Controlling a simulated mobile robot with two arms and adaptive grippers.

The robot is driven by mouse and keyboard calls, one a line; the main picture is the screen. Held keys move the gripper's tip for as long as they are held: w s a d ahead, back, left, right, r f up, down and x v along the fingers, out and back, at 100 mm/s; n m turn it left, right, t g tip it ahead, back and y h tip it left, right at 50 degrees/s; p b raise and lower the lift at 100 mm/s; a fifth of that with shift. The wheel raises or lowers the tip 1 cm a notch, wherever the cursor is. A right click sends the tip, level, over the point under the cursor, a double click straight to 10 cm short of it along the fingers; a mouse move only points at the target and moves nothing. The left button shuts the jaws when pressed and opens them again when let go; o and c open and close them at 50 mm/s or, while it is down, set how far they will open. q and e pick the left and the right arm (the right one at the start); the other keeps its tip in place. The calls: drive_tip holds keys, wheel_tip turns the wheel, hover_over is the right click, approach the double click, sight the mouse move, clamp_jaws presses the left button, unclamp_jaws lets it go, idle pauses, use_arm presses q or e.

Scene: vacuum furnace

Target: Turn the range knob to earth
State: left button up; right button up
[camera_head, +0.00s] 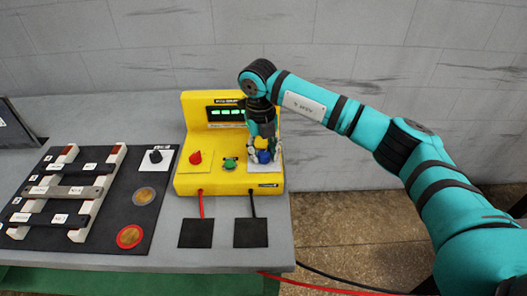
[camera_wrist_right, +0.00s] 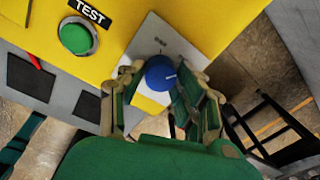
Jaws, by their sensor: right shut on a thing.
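A yellow tester (camera_head: 228,182) stands on the grey bench, with a lit green display on its upper part. A blue knob (camera_head: 264,157) sits on a pale plate at the right of its front. In the right wrist view the blue knob (camera_wrist_right: 160,72) has a white pointer line, and the small marks on its plate (camera_wrist_right: 165,38) are too small to read. My right gripper (camera_head: 262,148) reaches down from above and is shut on the blue knob, with one finger on each side. My left gripper is not in view.
A red knob (camera_head: 195,158) and a green TEST button (camera_head: 230,163) sit left of the blue knob. Red and black leads run to dark pads (camera_head: 251,233). A black board (camera_head: 101,244) with bars and a black knob lies at the left. The bench front is mostly clear.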

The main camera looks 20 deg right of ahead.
sight(261, 154)
drive_tip(key=shift+r, duration=0.1)
drive_tip(key=o, duration=1.1)
drive_tip(key=shift+o, duration=0.2)
wheel_tip(261, 154, up, 12)
drive_tip(key=shift+a, duration=0.3)
